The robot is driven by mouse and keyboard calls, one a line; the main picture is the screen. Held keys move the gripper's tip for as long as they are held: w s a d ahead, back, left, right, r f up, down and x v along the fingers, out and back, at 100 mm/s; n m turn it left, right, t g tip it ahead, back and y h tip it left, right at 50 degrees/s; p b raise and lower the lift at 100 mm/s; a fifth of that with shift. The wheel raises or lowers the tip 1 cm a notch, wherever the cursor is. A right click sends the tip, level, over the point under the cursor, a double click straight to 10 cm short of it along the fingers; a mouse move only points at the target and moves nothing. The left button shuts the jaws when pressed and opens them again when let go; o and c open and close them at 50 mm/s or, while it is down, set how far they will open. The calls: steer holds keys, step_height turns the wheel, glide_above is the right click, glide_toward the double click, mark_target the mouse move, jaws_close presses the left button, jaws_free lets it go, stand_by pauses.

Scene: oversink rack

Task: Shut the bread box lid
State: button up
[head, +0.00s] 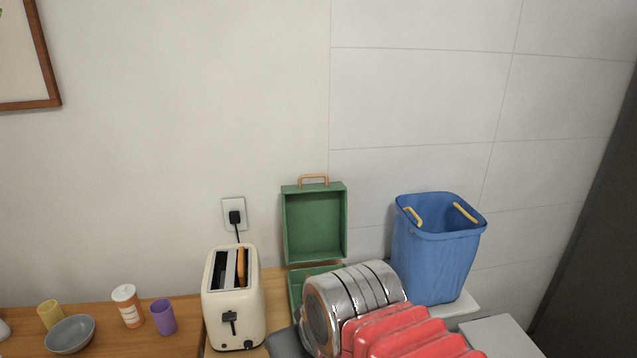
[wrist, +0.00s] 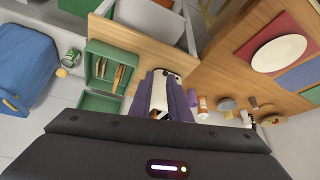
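The green bread box (head: 299,290) stands against the wall, mostly hidden behind my arm in the head view. Its lid (head: 316,222) is open and stands upright, with a wooden handle (head: 313,179) on its upper edge. In the wrist view the open box (wrist: 92,66) shows brown slices inside, and the raised lid (wrist: 100,104) lies below it in the picture. My gripper (wrist: 167,88) shows two greyish-purple fingers, apart and empty, over or in front of the toaster. It does not touch the box or lid. The fingers are not seen in the head view.
A cream toaster (head: 234,305) stands just left of the box, its plug in the wall. A tall blue bin (head: 435,255) stands to the right. A purple cup (head: 163,317), an orange-and-white bottle (head: 128,305) and a grey bowl (head: 70,334) stand farther left.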

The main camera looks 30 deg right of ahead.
steer(key=shift+w+r+m+y, duration=0.3)
steer(key=shift+w, duration=0.35)
steer(key=shift+c, duration=1.4)
steer(key=w, duration=0.2)
steer(key=w+r+m+y, duration=0.1)
steer(key=w, duration=0.1)
steer(key=w+r+m+g+y, duration=0.1)
steer(key=w, duration=0.2)
steer(key=shift+a+r, duration=0.1)
jaws_close()
steer(key=w+d+r+m+t+y, duration=0.15)
steer(key=w+d, duration=0.25)
steer(key=w, duration=0.4)
steer(key=w+d+r+m+t+y, duration=0.1)
steer(key=w+d+r+m+y, duration=0.2)
steer(key=w, duration=0.5)
steer(key=w+d+m+t, duration=0.3)
steer(key=w+d, duration=0.3)
steer(key=d, duration=1)
steer(key=w+d+f+m+t, duration=0.1)
steer(key=w+d+m+t, duration=0.2)
steer(key=d, duration=1.3)
steer(key=w+t, duration=0.3)
steer(key=shift+w+d+f, duration=0.15)
steer(key=shift+d+f, duration=0.05)
